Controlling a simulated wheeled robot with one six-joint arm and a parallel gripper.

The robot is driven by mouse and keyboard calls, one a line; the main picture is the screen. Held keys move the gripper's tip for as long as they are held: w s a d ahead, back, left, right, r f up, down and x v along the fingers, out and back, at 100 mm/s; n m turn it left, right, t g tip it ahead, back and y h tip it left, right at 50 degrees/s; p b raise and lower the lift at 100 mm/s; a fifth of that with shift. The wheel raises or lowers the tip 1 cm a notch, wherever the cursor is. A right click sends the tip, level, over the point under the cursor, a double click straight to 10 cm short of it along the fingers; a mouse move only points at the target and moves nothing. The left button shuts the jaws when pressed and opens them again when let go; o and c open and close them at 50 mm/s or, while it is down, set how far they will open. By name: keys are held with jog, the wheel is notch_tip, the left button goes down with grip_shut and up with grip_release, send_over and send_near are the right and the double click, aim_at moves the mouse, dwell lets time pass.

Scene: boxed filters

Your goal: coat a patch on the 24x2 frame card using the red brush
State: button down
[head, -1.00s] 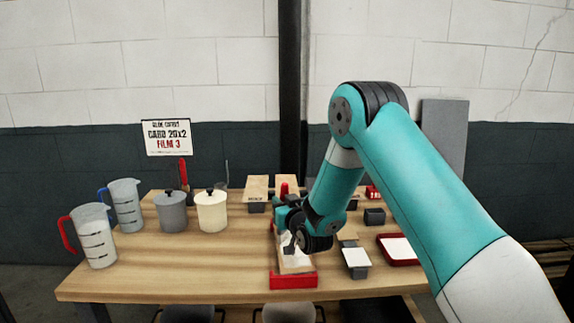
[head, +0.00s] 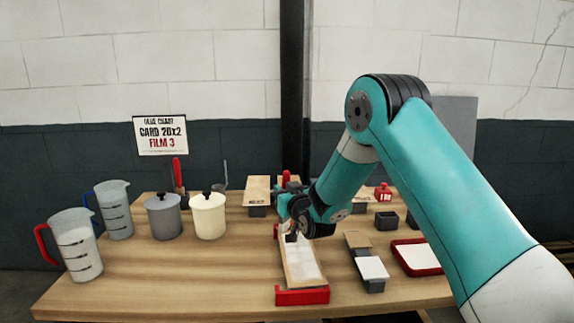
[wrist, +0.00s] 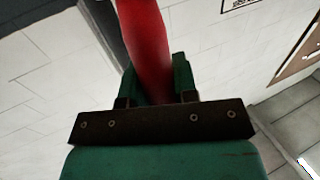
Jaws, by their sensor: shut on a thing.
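My gripper (head: 292,232) is shut on the red brush, whose red handle (wrist: 147,45) rises between the jaws in the wrist view. In the head view the red top of the handle (head: 287,177) shows above the gripper. The bristles are hidden or too small to make out. Below and in front of the gripper lies a long card with a wooden border and whitish face (head: 303,268), in a red holder (head: 302,296). The gripper is over its far part; I cannot tell whether the brush touches it. No card label is readable. A wall sign (head: 161,135) reads "CARD 20x2 FILM 3".
Left on the table stand two measuring jugs (head: 75,245), a grey pot (head: 164,217) and a cream pot (head: 209,216). A wood-topped block (head: 257,190) is behind. Right are small blocks (head: 372,268) and a red-rimmed white tray (head: 418,257). The front left table is clear.

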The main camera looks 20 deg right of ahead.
aim_at(285, 178)
jog(key=r, duration=0.3)
jog(key=shift+s+a+r+p, duration=0.1)
jog(key=shift+s+r+p, duration=0.1)
jog(key=shift+p, duration=0.15)
jog(key=shift+w+r, duration=0.15)
jog(key=shift+r, duration=0.1)
jog(key=shift+r+p, duration=1.15)
jog(key=shift+r, duration=1.05)
